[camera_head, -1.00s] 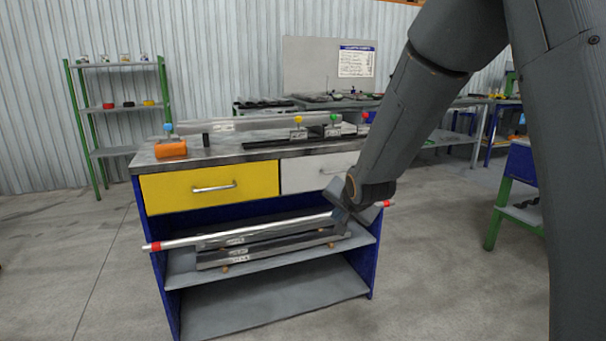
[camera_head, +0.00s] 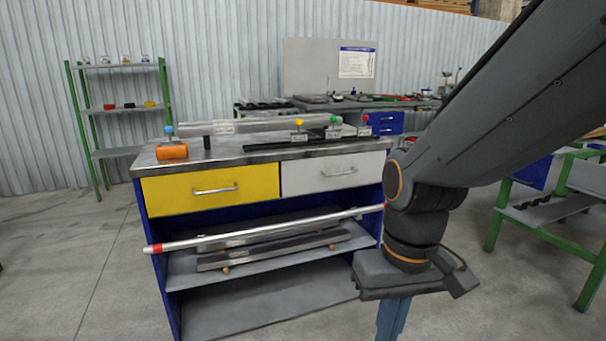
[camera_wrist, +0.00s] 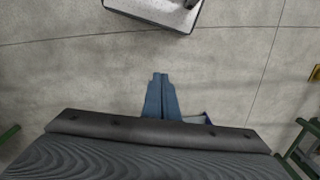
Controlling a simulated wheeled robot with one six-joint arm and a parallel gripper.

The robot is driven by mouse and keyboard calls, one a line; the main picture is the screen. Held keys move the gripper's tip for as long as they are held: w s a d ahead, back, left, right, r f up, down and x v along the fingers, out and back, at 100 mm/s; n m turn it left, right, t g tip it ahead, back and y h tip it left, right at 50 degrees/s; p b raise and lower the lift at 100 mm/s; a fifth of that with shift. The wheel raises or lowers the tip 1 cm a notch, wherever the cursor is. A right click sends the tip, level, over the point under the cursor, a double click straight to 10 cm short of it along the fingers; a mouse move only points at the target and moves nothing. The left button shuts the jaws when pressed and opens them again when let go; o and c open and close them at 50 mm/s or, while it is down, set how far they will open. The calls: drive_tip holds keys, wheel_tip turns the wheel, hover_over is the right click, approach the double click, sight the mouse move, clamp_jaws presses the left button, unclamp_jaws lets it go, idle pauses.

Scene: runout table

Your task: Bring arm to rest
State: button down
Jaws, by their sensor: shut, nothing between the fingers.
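My gripper (camera_head: 390,320) hangs pointing down at the right of the workbench in the head view, cut off by the bottom edge. In the wrist view its two blue fingers (camera_wrist: 160,95) lie together with nothing between them, above bare concrete floor. My arm runs from the upper right down to the wrist, to the right of the white drawer. The workbench (camera_head: 262,290) has a yellow drawer (camera_head: 215,190) and a white drawer (camera_head: 330,172), both shut. My arm hides part of the bench's right side.
An orange block (camera_head: 172,152) and long metal bars (camera_head: 250,126) are on the bench top. A green-legged table (camera_head: 545,210) stands at the right. Open floor lies in front of it.

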drive_tip(key=d+r+m+p, duration=0.1)
drive_tip(key=d+r+p, duration=0.5)
drive_tip(key=p, duration=0.6)
drive_tip(key=shift+s+d+r+m+h, duration=0.2)
drive_tip(key=shift+d+m+h, duration=0.1)
drive_tip(key=shift+m, duration=0.1)
drive_tip(key=shift+d, duration=0.1)
